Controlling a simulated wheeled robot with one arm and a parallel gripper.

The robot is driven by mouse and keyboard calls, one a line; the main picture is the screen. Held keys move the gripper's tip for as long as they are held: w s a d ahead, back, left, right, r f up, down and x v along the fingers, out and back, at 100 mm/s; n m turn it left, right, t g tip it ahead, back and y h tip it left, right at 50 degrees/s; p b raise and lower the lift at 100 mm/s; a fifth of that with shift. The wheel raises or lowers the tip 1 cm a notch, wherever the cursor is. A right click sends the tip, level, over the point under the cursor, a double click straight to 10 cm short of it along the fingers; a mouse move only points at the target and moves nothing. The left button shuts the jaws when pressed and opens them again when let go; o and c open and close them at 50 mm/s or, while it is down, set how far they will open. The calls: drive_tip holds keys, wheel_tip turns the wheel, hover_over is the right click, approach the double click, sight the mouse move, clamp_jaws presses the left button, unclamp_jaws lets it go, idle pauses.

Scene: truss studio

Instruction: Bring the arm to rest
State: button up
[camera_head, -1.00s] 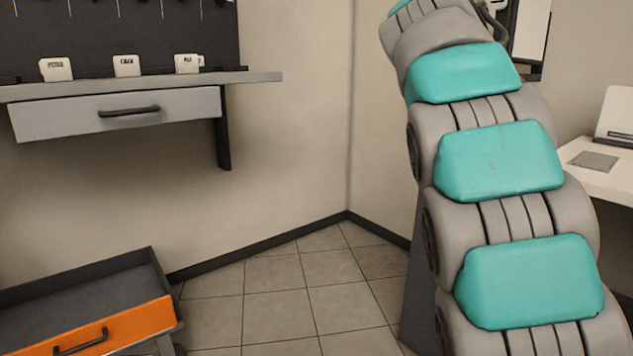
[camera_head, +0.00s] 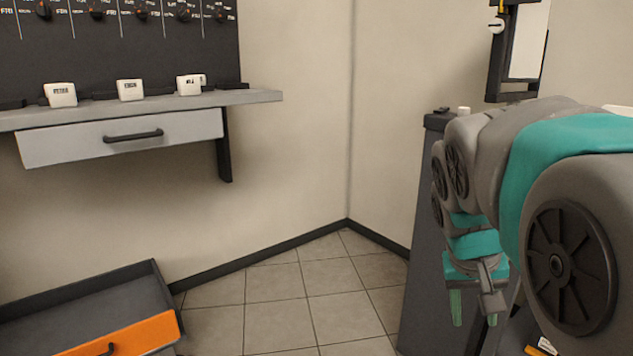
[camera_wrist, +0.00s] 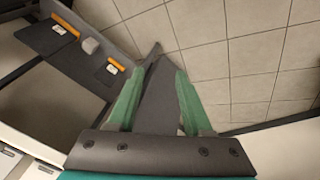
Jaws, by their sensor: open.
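My arm (camera_head: 570,150), grey with teal covers, is folded at the right of the head view. My gripper (camera_head: 474,312) hangs at its end, with its green fingers pointing down and spread apart. In the wrist view the two green fingers (camera_wrist: 158,88) are also apart. A dark grey surface shows between and beyond them, and I see nothing held. Part of the gripper's right side is hidden by my arm in the head view.
A dark grey cabinet (camera_head: 425,240) stands beside my arm. A wall shelf (camera_head: 250,97) with a drawer (camera_head: 120,140) and white labelled blocks (camera_head: 131,90) is at the left. An orange-fronted tray (camera_head: 130,335) is low at left. The tiled floor (camera_head: 310,290) between is clear.

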drive_tip(key=s+a+f+n+g+y+p, duration=0.1)
drive_tip(key=s+a+f, duration=0.2)
drive_tip(key=s, duration=0.4)
drive_tip(key=s+a+f+n+g+y, duration=0.1)
drive_tip(key=s+a+f, duration=0.2)
drive_tip(key=s, duration=0.3)
drive_tip(key=s+a+f+n+g+y+p, duration=0.1)
drive_tip(key=s+a+f, duration=0.2)
drive_tip(key=s+f, duration=0.2)
drive_tip(key=s, duration=0.2)
drive_tip(key=shift+s+a+f+g+p, duration=0.15)
drive_tip(key=shift+s+f+g+p, duration=0.15)
drive_tip(key=shift+g, duration=0.1)
idle(2.5)
